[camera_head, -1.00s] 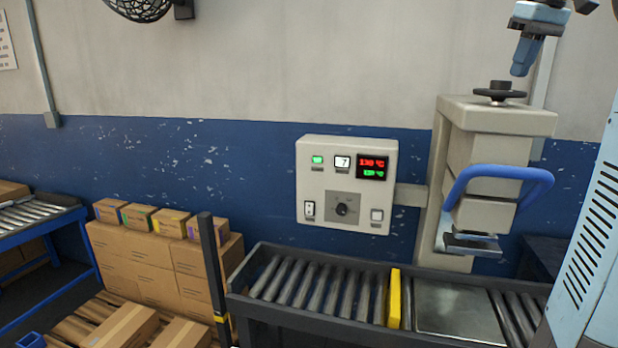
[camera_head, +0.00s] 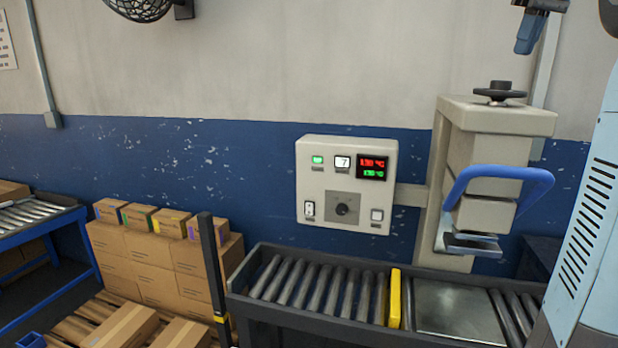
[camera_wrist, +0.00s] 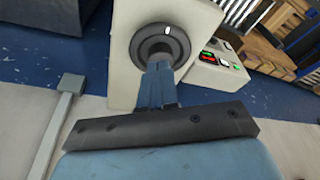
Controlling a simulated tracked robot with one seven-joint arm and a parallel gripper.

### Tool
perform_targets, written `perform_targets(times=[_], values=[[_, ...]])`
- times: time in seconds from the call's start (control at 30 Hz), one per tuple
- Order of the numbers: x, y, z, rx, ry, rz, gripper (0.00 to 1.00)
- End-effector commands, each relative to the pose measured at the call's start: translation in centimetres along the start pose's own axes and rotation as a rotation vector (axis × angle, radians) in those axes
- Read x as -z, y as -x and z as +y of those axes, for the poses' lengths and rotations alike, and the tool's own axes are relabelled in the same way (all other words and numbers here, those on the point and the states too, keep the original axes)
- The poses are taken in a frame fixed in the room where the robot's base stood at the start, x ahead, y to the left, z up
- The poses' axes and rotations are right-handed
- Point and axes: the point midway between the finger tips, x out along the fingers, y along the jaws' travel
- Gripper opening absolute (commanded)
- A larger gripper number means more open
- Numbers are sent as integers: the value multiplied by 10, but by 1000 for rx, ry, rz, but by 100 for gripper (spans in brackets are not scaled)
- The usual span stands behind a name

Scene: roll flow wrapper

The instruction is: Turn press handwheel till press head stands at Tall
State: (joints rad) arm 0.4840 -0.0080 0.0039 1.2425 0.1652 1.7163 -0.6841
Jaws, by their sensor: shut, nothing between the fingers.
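The press handwheel (camera_head: 499,92) is a dark wheel with a raised hub, lying flat on top of the cream press column. It also shows in the wrist view (camera_wrist: 145,45), with a white mark on its rim, beyond my fingers. The press head (camera_head: 478,215) hangs under the column, with a blue bar handle (camera_head: 497,172) around its front. My gripper (camera_head: 525,48) is shut and empty, above and to the right of the handwheel and apart from it. In the wrist view my gripper (camera_wrist: 158,68) points toward the wheel. No Tall mark is readable.
A control box (camera_head: 347,185) with lit displays and a dial stands left of the press. A roller conveyor (camera_head: 330,285) with a yellow bar (camera_head: 394,298) and a flat plate (camera_head: 453,308) runs below the head. Stacked cartons (camera_head: 155,262) stand at the left.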

Motion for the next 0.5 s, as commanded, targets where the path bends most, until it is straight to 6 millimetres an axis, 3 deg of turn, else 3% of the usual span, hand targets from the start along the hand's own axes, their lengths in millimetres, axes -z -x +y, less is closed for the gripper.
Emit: perform_targets(times=[0.5], values=[[4,3,6,1,-1,1,0]])
